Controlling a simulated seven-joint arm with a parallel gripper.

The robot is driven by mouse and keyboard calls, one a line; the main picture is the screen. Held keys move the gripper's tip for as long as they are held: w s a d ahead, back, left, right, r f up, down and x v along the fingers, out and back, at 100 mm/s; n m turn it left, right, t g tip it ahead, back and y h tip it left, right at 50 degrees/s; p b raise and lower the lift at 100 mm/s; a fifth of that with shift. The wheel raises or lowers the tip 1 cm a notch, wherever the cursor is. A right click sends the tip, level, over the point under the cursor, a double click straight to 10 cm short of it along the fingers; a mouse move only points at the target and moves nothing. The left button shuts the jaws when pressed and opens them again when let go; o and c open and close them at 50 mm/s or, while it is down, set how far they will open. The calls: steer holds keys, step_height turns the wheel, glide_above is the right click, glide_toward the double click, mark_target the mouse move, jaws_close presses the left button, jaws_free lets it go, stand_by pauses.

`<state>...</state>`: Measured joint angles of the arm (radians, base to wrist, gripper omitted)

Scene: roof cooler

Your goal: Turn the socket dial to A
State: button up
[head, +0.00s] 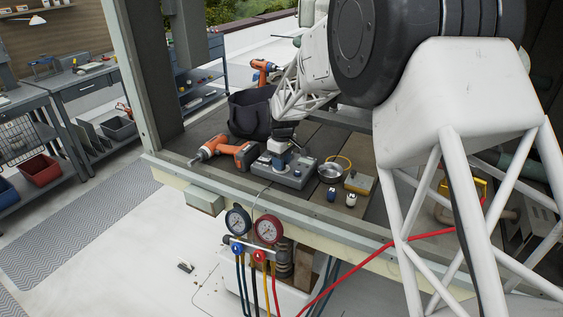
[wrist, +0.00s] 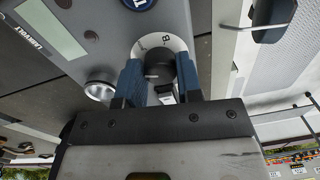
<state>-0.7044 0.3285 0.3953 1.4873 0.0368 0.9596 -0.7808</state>
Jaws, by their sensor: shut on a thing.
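The socket dial (wrist: 159,68) is a round black knob on a pale round plate of a grey meter box. A letter that looks like B shows on the plate beyond the knob, with another small mark to its left that I cannot read. My gripper (wrist: 160,82) has its two blue fingers on either side of the knob and is shut on it. Which mark the dial points to is not clear. In the head view the grey box (head: 295,178) lies on the deck, with my gripper (head: 280,147) over it, hiding the dial.
An orange drill (head: 228,152) lies left of the box and a dark bag (head: 250,113) stands behind. A metal bowl (head: 331,171) and a yellow-topped block (head: 359,182) sit to the right. Gauges (head: 252,226) hang at the deck's front edge.

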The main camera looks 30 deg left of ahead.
steer(key=shift+n, duration=1.6)
steer(key=o, duration=0.9)
steer(key=shift+o, duration=0.2)
steer(key=shift+r, duration=0.1)
steer(key=shift+w+r, duration=0.15)
steer(key=shift+r, duration=3.65)
